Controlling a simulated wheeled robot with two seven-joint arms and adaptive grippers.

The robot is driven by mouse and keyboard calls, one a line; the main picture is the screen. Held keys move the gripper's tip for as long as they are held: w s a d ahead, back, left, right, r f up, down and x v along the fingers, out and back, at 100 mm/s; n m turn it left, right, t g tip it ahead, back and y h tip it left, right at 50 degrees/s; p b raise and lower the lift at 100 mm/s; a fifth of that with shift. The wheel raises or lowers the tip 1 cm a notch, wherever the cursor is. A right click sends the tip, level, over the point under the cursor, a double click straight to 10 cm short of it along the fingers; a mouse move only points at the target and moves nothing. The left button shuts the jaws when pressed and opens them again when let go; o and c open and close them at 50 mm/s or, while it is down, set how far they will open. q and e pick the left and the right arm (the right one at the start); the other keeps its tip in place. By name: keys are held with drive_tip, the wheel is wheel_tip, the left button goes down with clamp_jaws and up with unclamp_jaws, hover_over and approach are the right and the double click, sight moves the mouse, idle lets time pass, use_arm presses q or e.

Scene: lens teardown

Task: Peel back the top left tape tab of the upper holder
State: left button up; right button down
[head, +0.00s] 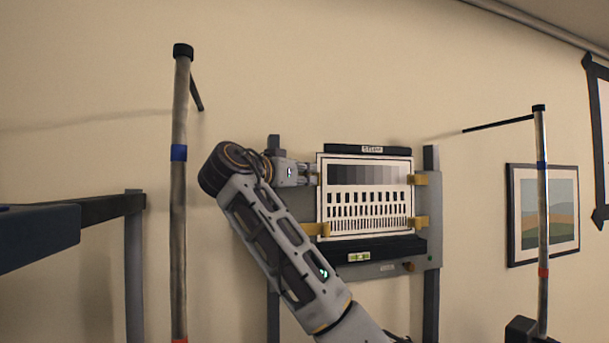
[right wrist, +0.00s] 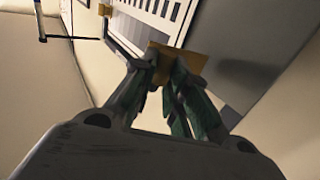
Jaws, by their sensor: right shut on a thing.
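A white test chart (head: 365,196) with grey patches and black bars is mounted on a grey panel (head: 434,250). A dark upper holder (head: 367,150) with a small label runs along its top. Yellow tape tabs show at the upper right (head: 420,179), lower right (head: 421,221) and lower left (head: 317,229). My right gripper (head: 313,174) is at the chart's top left corner and mostly covers the tab there. In the right wrist view its fingers are shut on a yellow tape tab (right wrist: 190,58) beside the chart's edge. My left gripper is not in view.
A dark lower holder (head: 392,248) with a small level (head: 359,257) sits below the chart. Upright poles stand left (head: 179,210) and right (head: 542,230). A framed picture (head: 545,213) hangs on the wall at right. Wall above the panel is clear.

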drive_tip(key=c, duration=1.4)
unclamp_jaws()
drive_tip(key=shift+v, duration=6)
